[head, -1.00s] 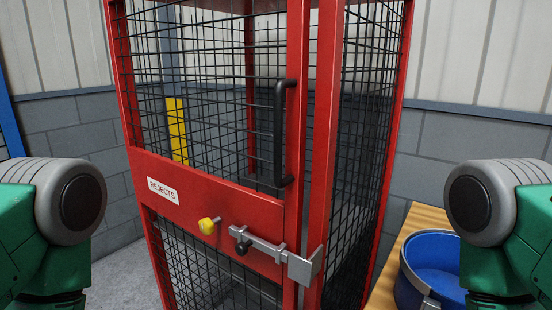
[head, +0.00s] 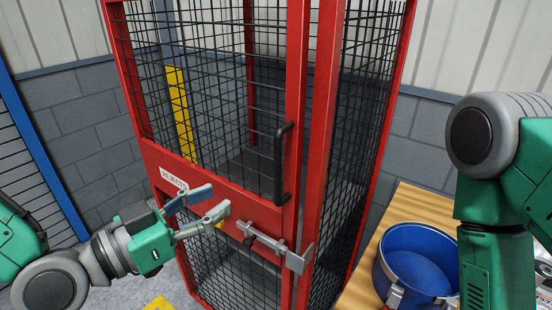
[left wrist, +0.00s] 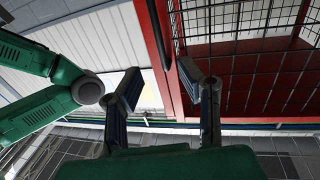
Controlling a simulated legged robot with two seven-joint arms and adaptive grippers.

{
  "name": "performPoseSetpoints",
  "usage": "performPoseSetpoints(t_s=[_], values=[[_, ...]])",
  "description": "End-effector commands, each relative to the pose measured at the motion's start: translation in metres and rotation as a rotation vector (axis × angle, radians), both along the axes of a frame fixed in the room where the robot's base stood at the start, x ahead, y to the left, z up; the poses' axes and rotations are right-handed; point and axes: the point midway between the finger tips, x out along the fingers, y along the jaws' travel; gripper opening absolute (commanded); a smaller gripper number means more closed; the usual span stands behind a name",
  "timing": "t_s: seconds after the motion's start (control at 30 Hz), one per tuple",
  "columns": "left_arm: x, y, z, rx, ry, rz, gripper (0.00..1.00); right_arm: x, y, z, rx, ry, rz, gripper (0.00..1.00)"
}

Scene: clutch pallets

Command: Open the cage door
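The red cage door (head: 225,190) with black mesh appears closed in its frame. It carries a black vertical handle (head: 281,165) near its right edge and a grey sliding latch (head: 265,240) with a black knob below, reaching across to the post. My left gripper (head: 203,205) is open and empty in front of the door's red middle panel, left of the latch and handle. In the left wrist view the open fingers (left wrist: 160,85) show with the red frame and mesh (left wrist: 250,75) beyond. My right gripper is out of view.
A wooden table (head: 400,215) right of the cage holds a blue round container (head: 418,260). A blue post (head: 45,160) stands at the left by the grey block wall (head: 85,125). A yellow patch (head: 158,303) is on the floor.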

Motion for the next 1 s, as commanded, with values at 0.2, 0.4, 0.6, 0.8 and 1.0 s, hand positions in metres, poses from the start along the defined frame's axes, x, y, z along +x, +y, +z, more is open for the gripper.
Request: performPoseSetpoints(t_s=[0.2,0.4,0.6,0.8,1.0], values=[[0.008,-0.006,-0.008,0.003,-0.003,0.0,0.33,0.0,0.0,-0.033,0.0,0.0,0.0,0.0],[0.014,-0.013,-0.009,0.002,-0.001,0.001,0.33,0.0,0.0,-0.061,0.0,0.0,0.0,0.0],[0.021,-0.023,-0.006,0.002,0.005,0.0,0.33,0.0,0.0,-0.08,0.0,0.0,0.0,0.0],[0.052,-0.058,-0.001,0.002,0.008,-0.002,0.33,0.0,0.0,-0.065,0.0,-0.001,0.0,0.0],[0.076,-0.084,-0.001,0.001,0.006,-0.001,0.33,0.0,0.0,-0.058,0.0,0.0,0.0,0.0]])
